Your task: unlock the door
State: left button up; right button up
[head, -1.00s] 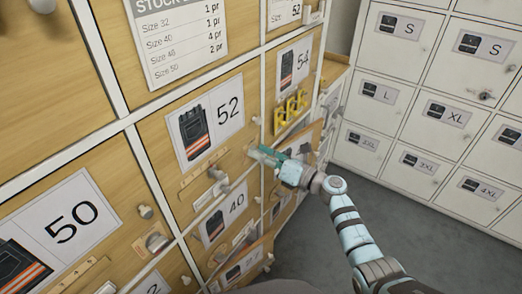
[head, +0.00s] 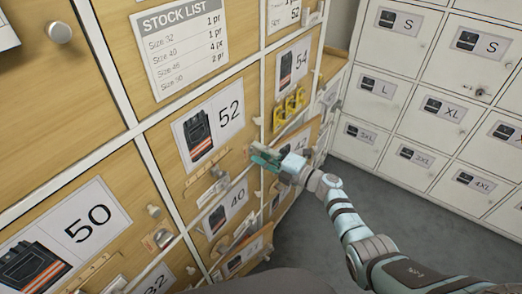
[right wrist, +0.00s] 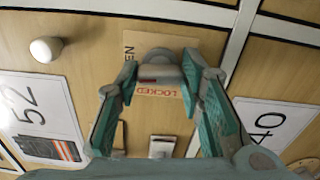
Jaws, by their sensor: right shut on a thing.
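The wooden door marked 52 (head: 205,95) is closed in the cabinet in the head view. My right gripper (head: 262,158) is at its lower right edge. In the right wrist view its two teal fingers (right wrist: 160,75) are shut on a grey latch (right wrist: 158,58) on the door face. A label (right wrist: 153,90) beside the latch reads LOCKED in red. Another label (right wrist: 130,45) is partly covered by the latch and shows only EN. A silver lock plate (right wrist: 161,147) sits between the finger bases. My left gripper is not in view.
A round white knob (right wrist: 46,48) stands out on the door in the right wrist view. Yellow items (head: 290,107) stand out from the cabinet above my gripper. White lockers (head: 420,110) line the right. Grey floor (head: 430,240) is clear between.

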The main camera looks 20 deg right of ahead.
jog(key=shift+m, duration=0.6)
jog(key=o, duration=1.2)
jog(key=shift+c, duration=0.2)
jog(key=v, duration=1.2)
